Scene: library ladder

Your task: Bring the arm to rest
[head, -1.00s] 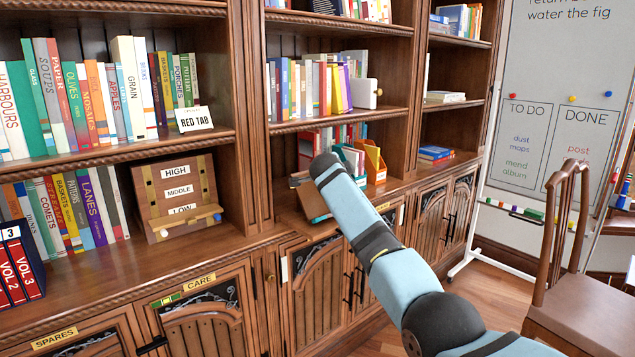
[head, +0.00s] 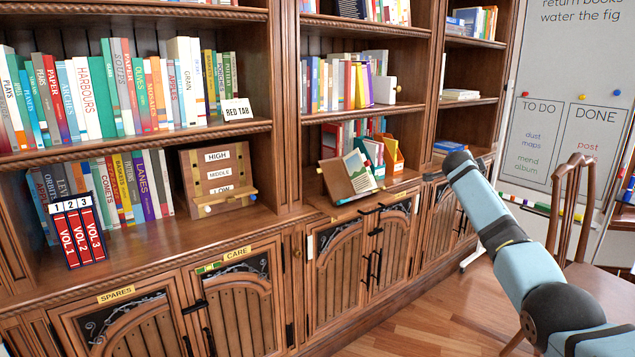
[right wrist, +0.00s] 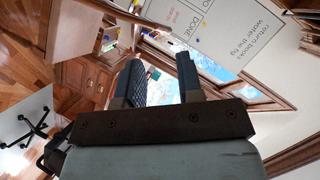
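My right arm (head: 497,247) reaches in from the lower right in the head view, light blue with dark joints. Nothing is held in the gap, and the whiteboard and window lie beyond. My left gripper is in neither view.
The bookcase ledge holds a tilted book stand (head: 350,177), a HIGH/MIDDLE/LOW board (head: 218,175) and red volumes (head: 77,230). A wooden chair (head: 567,215) stands right of my arm, before the whiteboard (head: 565,100). Floor (head: 440,315) is clear between cabinets and arm.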

